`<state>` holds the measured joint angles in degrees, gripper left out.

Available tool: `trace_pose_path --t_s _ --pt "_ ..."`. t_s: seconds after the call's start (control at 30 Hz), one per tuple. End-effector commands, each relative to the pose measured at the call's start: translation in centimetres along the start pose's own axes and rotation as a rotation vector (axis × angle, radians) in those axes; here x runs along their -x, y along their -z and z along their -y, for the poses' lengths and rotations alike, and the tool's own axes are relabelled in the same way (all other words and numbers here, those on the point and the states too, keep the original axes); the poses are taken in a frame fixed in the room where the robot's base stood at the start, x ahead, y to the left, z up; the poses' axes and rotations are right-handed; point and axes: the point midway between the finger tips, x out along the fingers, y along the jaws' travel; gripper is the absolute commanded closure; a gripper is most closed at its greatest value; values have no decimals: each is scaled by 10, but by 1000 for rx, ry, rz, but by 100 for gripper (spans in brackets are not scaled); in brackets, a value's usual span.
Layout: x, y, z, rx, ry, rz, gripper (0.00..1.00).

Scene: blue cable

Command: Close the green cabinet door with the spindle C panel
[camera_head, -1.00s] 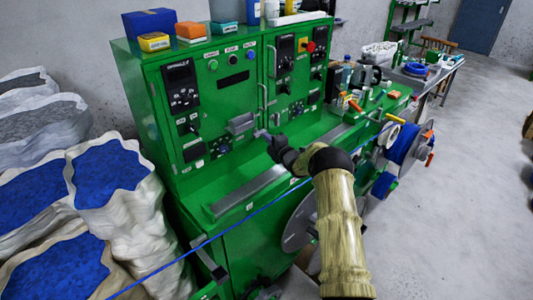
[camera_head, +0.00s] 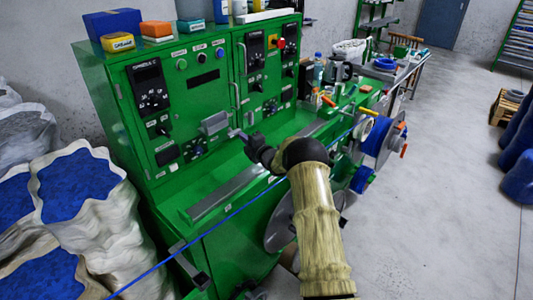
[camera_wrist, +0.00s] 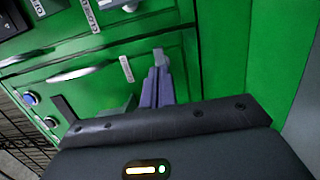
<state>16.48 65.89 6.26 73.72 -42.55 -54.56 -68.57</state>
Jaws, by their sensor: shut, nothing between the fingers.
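The green cabinet (camera_head: 205,97) stands at the left middle of the head view. Its left door carries a black panel with a spindle label (camera_head: 150,86); the label's last letter is too small to be sure of. I cannot tell whether this door is fully flush or slightly ajar. A tall handle (camera_head: 241,60) is on the right door's edge. My gripper (camera_head: 236,133) is in front of the left door's lower right part, beside a grey box fitting (camera_head: 214,123). In the wrist view its fingers (camera_wrist: 158,84) are together and empty, close to green panels; contact is unclear.
A green ledge with a grey strip (camera_head: 225,192) lies below the doors. A blue cable (camera_head: 225,220) runs diagonally across the front. Bags of blue granules (camera_head: 75,182) stand at left. Spools (camera_head: 375,140) are at right. The floor (camera_head: 430,200) at right is clear.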

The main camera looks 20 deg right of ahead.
Motion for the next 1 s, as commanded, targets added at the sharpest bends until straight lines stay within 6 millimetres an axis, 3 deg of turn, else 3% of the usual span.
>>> trace_pose_path --t_s 0.17,0.6,1.0 --pt "32 -14 5 2 6 12 100" --pt "102 -25 6 2 9 8 100" --pt "110 -26 4 1 10 6 100"
